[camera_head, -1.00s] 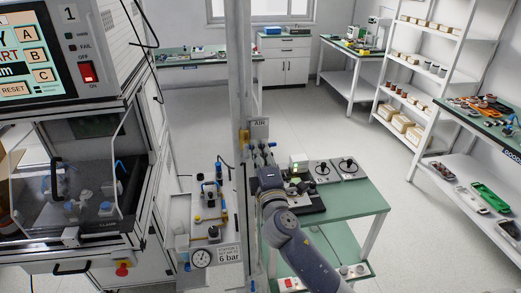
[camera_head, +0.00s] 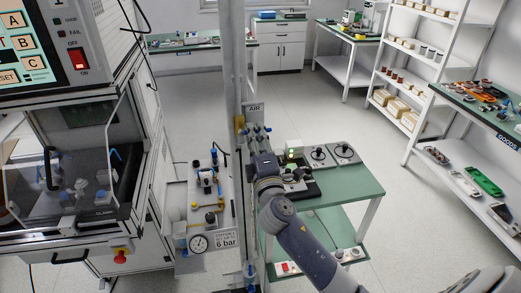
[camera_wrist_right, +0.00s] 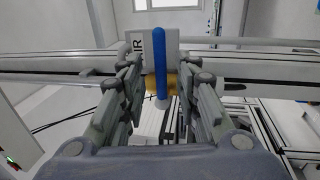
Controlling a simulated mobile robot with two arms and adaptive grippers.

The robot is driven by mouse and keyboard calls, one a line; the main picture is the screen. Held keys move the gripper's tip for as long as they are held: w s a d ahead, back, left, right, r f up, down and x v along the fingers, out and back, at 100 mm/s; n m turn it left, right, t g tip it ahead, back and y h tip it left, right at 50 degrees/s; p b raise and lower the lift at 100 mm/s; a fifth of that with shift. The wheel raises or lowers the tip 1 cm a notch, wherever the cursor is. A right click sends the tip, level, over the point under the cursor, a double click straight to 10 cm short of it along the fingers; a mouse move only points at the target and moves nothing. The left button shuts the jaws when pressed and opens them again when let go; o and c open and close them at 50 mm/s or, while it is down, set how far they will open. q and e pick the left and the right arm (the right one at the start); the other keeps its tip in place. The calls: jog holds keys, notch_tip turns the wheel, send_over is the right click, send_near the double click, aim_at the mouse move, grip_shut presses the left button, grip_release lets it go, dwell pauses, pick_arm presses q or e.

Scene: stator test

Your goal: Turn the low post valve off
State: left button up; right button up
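A grey vertical post (camera_head: 231,100) stands mid-view, with a white AIR sign (camera_head: 253,108) and a yellow valve body (camera_head: 239,122) near it. In the right wrist view, an upright blue lever (camera_wrist_right: 160,62) stands before a yellow body (camera_wrist_right: 174,82) and partly covers the sign. My right gripper (camera_wrist_right: 162,78) is open, its fingers on either side of the lever with visible gaps. In the head view, my right gripper (camera_head: 256,140) is beside the post, its fingertips hard to make out. Another blue fitting (camera_head: 250,270) sits low by the post. My left gripper is not in view.
A panel with a pressure gauge (camera_head: 199,243) and blue-capped fittings stands left of the post. A green bench (camera_head: 340,190) with two dial units (camera_head: 332,155) is right of it, under my arm. A test cabinet (camera_head: 70,165) fills the left.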

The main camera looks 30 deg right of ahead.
jog(key=v, duration=1.1)
jog(key=shift+f, duration=0.1)
jog(key=s+a+f+m+g+y+b, duration=0.1)
jog(key=s+f+g, duration=0.15)
jog(key=f, duration=1.15)
jog(key=s+a+f+m+g+y, duration=0.1)
jog(key=s+f+m+g+y, duration=0.15)
jog(key=f, duration=1.15)
jog(key=s+a+f+g+y+b, duration=0.1)
jog(key=f+g, duration=0.3)
jog(key=f, duration=0.9)
jog(key=s+f+m+g+b, duration=0.2)
jog(key=s+f+m+g, duration=0.25)
jog(key=s+f, duration=1.35)
jog(key=s+f+m+g, duration=0.1)
jog(key=s+f, duration=0.2)
jog(key=s, duration=0.3)
jog(key=s+f+m+g, duration=0.2)
jog(key=s+f, duration=0.2)
jog(key=s, duration=0.3)
jog(key=s+f+m+g+y, duration=0.1)
jog(key=s+f+g, duration=0.1)
jog(key=s, duration=0.5)
jog(key=shift+f+m, duration=0.3)
jog(key=shift+f, duration=0.55)
